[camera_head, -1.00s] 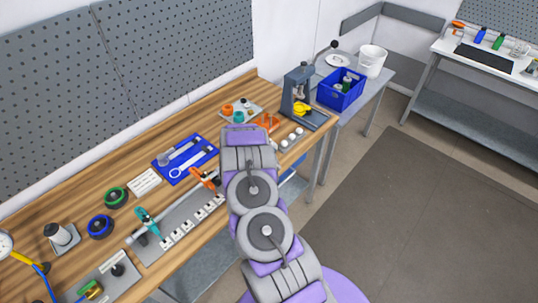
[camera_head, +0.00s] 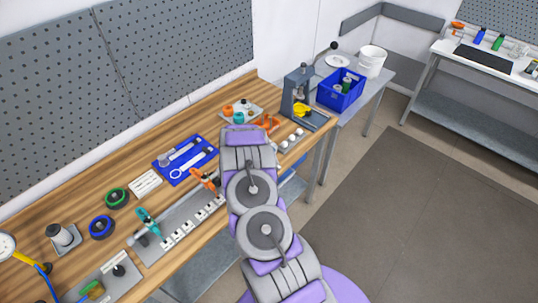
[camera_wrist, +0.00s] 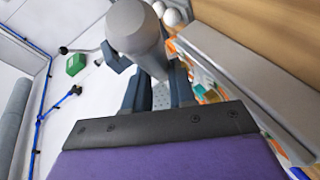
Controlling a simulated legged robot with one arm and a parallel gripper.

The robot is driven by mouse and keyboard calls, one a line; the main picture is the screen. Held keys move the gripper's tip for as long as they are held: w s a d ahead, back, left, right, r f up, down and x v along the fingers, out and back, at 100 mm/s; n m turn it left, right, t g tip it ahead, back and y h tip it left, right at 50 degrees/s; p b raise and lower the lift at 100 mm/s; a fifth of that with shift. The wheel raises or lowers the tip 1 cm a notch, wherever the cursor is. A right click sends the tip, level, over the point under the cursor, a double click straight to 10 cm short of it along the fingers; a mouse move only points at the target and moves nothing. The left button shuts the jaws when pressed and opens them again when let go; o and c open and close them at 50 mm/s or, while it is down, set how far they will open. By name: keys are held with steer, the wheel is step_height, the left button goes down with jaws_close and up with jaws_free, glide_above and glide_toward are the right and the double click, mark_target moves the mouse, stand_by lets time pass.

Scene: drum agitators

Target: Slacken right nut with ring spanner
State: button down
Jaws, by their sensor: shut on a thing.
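A blue tray (camera_head: 207,158) on the wooden bench holds spanner-like tools. One tool has a ring end (camera_head: 176,174) at its lower left. My gripper (camera_wrist: 158,90) shows in the wrist view with its dark fingers closed on a grey thing (camera_wrist: 135,25). That thing has a blunt, rounded head and a narrower part running between the fingers; I cannot tell what it is. In the head view my gripper is hidden behind my arm. I cannot pick out the right nut in either view.
A grey rail (camera_head: 150,252) with several white blocks, a teal clamp (camera_head: 148,221) and an orange clamp (camera_head: 203,178) runs along the bench front. A grey press (camera_head: 300,92) stands at the far end, near a blue crate (camera_head: 341,92). Open floor lies at right.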

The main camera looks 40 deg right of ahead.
steer(key=shift+r+p, duration=0.6)
steer(key=shift+p, duration=0.35)
stand_by(0.7)
steer(key=shift+r, duration=0.1)
steer(key=shift+r+p, duration=1.3)
steer(key=shift+r, duration=0.15)
steer(key=shift+w, duration=0.1)
